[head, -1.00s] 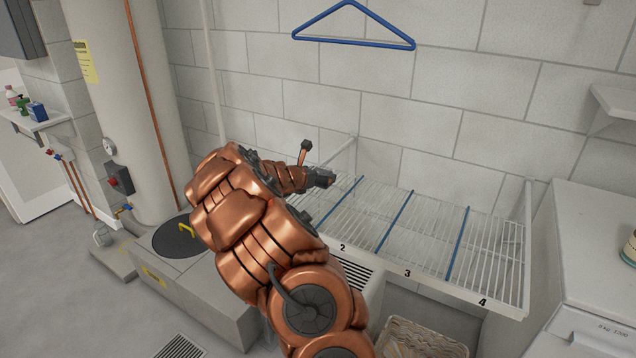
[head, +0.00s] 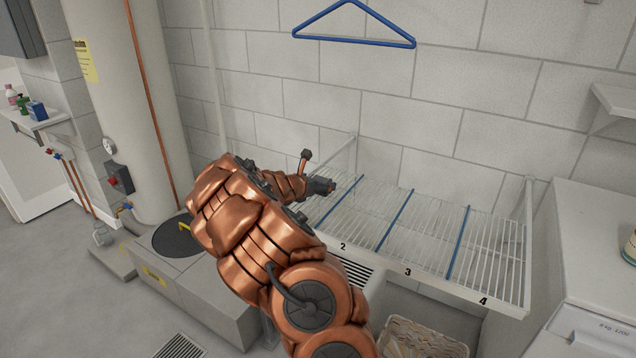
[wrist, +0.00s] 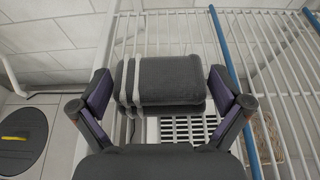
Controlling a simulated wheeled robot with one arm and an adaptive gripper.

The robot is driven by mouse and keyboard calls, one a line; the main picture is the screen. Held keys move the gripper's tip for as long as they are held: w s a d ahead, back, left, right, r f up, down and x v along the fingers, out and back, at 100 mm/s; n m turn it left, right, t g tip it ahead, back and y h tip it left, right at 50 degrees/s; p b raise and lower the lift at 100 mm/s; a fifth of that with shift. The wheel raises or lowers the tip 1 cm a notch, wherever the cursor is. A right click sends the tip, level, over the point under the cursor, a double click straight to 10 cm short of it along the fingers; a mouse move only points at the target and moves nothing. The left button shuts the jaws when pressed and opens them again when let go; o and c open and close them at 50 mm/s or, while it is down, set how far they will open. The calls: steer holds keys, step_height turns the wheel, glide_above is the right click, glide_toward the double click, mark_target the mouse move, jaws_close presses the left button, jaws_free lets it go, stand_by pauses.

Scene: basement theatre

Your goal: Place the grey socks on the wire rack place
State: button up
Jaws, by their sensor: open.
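The grey socks (wrist: 172,82) are a folded dark grey bundle with white bands at the left end, in the wrist view. They lie between the two fingers of my gripper (wrist: 160,88), which is open, with a small gap at each side. The wire rack (head: 425,235) is white with blue dividers. The socks are over the rack section left of a blue divider (wrist: 232,80); I cannot tell for sure whether they rest on the wires. In the head view my gripper (head: 322,186) is at the rack's left end, and my arm hides the socks.
Labels 2, 3 and 4 mark the rack's front edge; those sections are empty. A blue hanger (head: 352,40) is on the wall above. A drum-like lid (head: 178,240) is at left.

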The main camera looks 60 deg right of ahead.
steer(key=shift+a+r, duration=0.2)
steer(key=shift+r, duration=0.05)
steer(key=v, duration=1)
steer(key=shift+a, duration=0.1)
steer(key=shift+s+a+r, duration=0.1)
steer(key=shift+a+r, duration=0.15)
steer(key=shift+a, duration=0.4)
